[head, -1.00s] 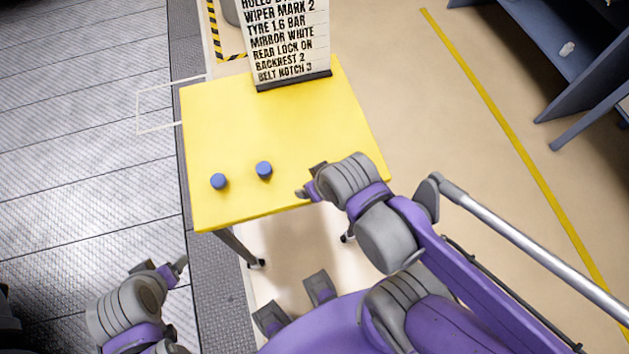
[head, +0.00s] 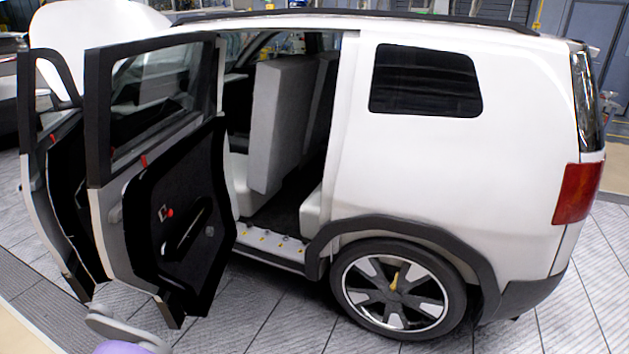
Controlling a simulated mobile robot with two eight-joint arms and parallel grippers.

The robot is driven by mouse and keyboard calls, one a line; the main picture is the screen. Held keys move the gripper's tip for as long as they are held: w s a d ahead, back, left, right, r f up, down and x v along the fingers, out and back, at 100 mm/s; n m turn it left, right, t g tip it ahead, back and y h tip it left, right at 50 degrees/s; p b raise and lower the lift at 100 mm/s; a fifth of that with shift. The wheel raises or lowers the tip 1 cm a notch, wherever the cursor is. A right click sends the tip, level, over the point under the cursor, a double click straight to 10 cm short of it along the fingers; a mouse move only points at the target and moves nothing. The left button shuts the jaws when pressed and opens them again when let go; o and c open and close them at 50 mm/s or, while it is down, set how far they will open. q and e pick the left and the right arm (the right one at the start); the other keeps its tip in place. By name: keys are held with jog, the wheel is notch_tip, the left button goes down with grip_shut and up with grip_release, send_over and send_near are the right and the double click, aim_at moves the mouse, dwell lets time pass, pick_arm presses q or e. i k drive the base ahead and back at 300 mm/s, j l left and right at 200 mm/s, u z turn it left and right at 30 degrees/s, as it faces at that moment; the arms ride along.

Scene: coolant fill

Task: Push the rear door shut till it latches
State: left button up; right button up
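The white car's rear door (head: 178,225) stands wide open in the head view, left of the rear door opening (head: 275,130). Its dark inner panel faces me, with a red dot by the inner handle and a red piece on the sill below the window. Its free edge points toward the lower left. A purple and grey part of my arm shows at the bottom left, below the door's lower edge; I cannot tell whether it touches the door. Neither gripper's fingers are in view.
The front door (head: 45,170) also stands open, behind the rear door at the left. A grey seat back (head: 278,125) is upright inside the opening. The rear wheel (head: 398,290) and white body side are at the right. Tiled floor in front of the sill is clear.

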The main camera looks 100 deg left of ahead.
aim_at(172, 261)
jog(key=k+u, duration=0.2)
jog(key=u, duration=0.15)
jog(key=k+u, duration=0.35)
jog(key=i+u, duration=0.1)
jog(key=u, duration=3.15)
jog(key=i, duration=0.65)
jog(key=i+z, duration=0.15)
jog(key=i, duration=0.45)
jog(key=j, duration=0.1)
